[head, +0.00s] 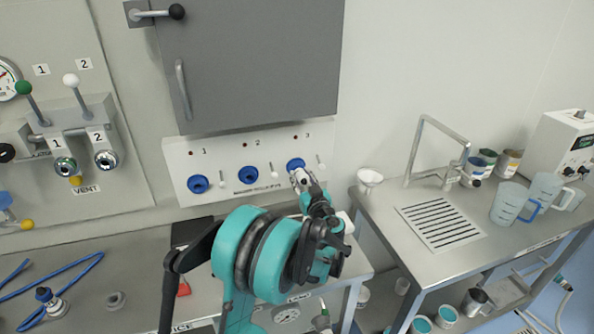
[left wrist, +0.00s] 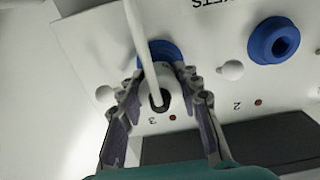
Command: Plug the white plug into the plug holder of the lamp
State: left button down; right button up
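My left gripper (head: 304,184) reaches up to the white wall panel (head: 222,160) with three blue round sockets. Its fingers (left wrist: 162,82) are shut on the sides of the white plug (left wrist: 161,88), and a white cable (left wrist: 138,35) runs from the plug. The plug also shows in the head view (head: 299,176), just in front of blue socket 3 (head: 294,163). In the left wrist view the plug overlaps that socket's blue ring (left wrist: 158,50). I cannot tell how far it sits in. I cannot make out a lamp. My right gripper is not in view.
Blue sockets 1 (head: 198,184) and 2 (head: 248,175) are empty. A grey cabinet (head: 255,60) hangs above the panel. A steel counter (head: 100,275) lies below. A sink bench (head: 455,245) with a tap (head: 434,150) and jugs stands to the right.

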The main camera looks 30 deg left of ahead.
pick_arm(q)
jog(key=shift+s+d, duration=0.1)
jog(key=shift+b+v, duration=0.4)
jog(key=shift+v, duration=3.45)
